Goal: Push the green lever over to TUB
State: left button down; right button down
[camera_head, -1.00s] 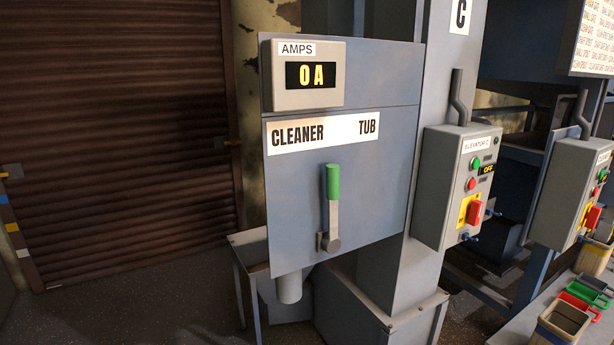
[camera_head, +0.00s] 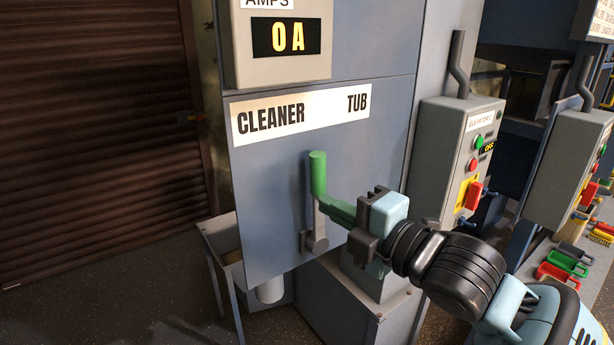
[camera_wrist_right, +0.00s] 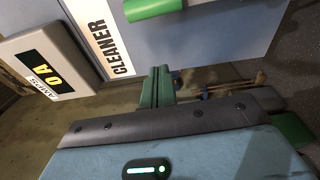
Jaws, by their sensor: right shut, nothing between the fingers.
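The green lever (camera_head: 318,176) stands about upright on the grey-blue panel, below the white strip reading CLEANER on the left and TUB (camera_head: 357,103) on the right. The fingertips are at the right side of the lever, near the lower end of the green grip. In the right wrist view, the fingertips (camera_wrist_right: 157,72) show below the lever's green grip (camera_wrist_right: 152,9), with a visible gap. My left gripper is out of view.
The AMPS display (camera_head: 285,38) above reads 0 A. A grey ELEVATOR C control box (camera_head: 450,150) with buttons and a red switch stands right of the panel. A brown slatted shutter (camera_head: 90,130) fills the left. Coloured trays (camera_head: 562,270) lie at the lower right.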

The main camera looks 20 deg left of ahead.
jog(key=x, duration=0.9)
jog(key=shift+a, duration=0.15)
jog(key=shift+w+d, duration=0.35)
jog(key=shift+w, duration=0.25)
jog(key=shift+w+d, duration=0.4)
jog(key=shift+w, duration=0.15)
jog(key=shift+w+d, duration=0.35)
jog(key=shift+d, duration=0.15)
jog(key=shift+w, duration=0.1)
